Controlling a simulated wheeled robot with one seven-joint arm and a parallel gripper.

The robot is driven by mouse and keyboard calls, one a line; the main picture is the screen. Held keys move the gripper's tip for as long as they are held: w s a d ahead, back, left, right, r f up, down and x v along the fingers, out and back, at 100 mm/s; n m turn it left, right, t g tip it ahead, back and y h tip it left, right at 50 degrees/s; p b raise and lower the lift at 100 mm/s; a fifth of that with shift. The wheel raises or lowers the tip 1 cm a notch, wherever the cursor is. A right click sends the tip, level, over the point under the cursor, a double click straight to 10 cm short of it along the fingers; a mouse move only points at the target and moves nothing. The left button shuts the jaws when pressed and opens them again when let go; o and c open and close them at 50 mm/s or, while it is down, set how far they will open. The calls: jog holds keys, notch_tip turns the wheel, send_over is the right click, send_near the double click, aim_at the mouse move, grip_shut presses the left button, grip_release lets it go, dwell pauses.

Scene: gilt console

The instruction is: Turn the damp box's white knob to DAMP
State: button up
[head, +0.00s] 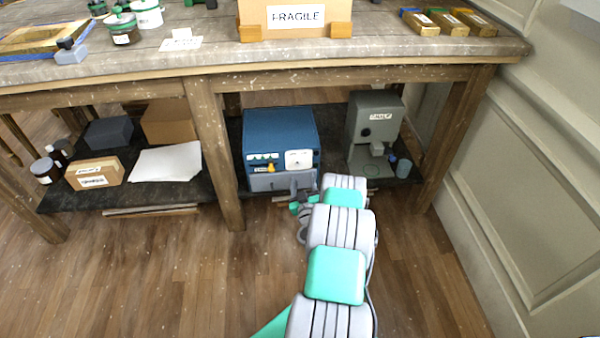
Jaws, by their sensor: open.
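The damp box appears to be the blue box (279,128) on the low shelf under the bench. Its front has a white plate (299,159) at upper right with a small dark mark; the white knob is too small to make out clearly there. A yellow knob (271,168) sits left of the plate, below a row of small pale labels. A grey drawer-like panel runs along the bottom of the front. My gripper (298,190) is open just in front of the box's lower right front, below the white plate.
A grey machine (374,130) and a small blue-grey cup (403,168) stand right of the box. A wooden bench leg (214,150) is close on its left. The bench top (400,52) overhangs the shelf. The floor in front is clear.

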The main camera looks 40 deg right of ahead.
aim_at(300, 164)
jog(key=b+x, duration=0.1)
jog(key=x, duration=0.6)
jog(key=shift+w, duration=0.25)
grip_shut()
dwell(0.3)
